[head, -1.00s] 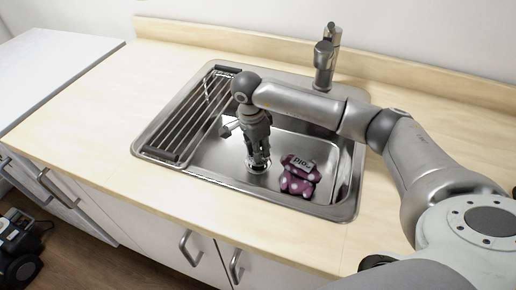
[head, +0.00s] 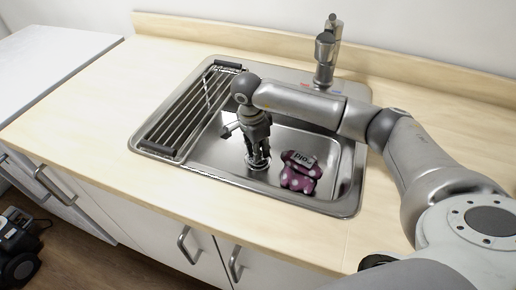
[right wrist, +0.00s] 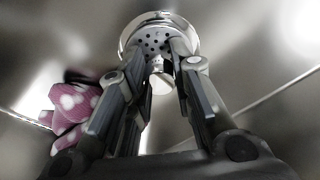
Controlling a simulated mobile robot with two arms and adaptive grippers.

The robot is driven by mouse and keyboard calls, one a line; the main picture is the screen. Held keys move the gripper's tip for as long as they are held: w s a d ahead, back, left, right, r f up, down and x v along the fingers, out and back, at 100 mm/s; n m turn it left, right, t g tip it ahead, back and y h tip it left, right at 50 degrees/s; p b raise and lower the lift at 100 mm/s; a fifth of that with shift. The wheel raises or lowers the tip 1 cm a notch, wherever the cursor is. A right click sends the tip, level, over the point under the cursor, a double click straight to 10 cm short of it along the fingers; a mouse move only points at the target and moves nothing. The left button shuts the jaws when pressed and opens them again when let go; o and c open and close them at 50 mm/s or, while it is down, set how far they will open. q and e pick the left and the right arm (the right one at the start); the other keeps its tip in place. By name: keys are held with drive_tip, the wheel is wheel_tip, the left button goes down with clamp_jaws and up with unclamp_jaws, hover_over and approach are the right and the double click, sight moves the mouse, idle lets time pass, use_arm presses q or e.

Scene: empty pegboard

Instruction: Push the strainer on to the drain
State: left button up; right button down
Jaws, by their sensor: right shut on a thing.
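The metal strainer (head: 258,165) is at the bottom of the sink basin, mostly hidden by my right gripper in the head view. In the right wrist view the round, perforated strainer (right wrist: 152,42) lies ahead of the fingers, with a small knob (right wrist: 161,80) between the fingertips. My right gripper (head: 257,157) points down into the sink and is shut on the strainer's knob. Its fingers (right wrist: 160,70) also show in the right wrist view. The drain itself is hidden under the strainer, so I cannot tell how it is seated. My left gripper is out of view.
A pink dotted item (head: 299,172) with a dark label lies in the basin right of the gripper; it also shows in the right wrist view (right wrist: 72,108). A drying rack (head: 190,112) covers the sink's left side. The faucet (head: 326,52) stands behind.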

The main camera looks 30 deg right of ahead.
drive_tip(key=shift+f, duration=0.3)
drive_tip(key=c, duration=1.2)
unclamp_jaws()
drive_tip(key=shift+r, duration=0.1)
drive_tip(key=r, duration=0.4)
drive_tip(key=a+r, duration=0.1)
drive_tip(key=r, duration=0.7)
drive_tip(key=shift+a, duration=0.25)
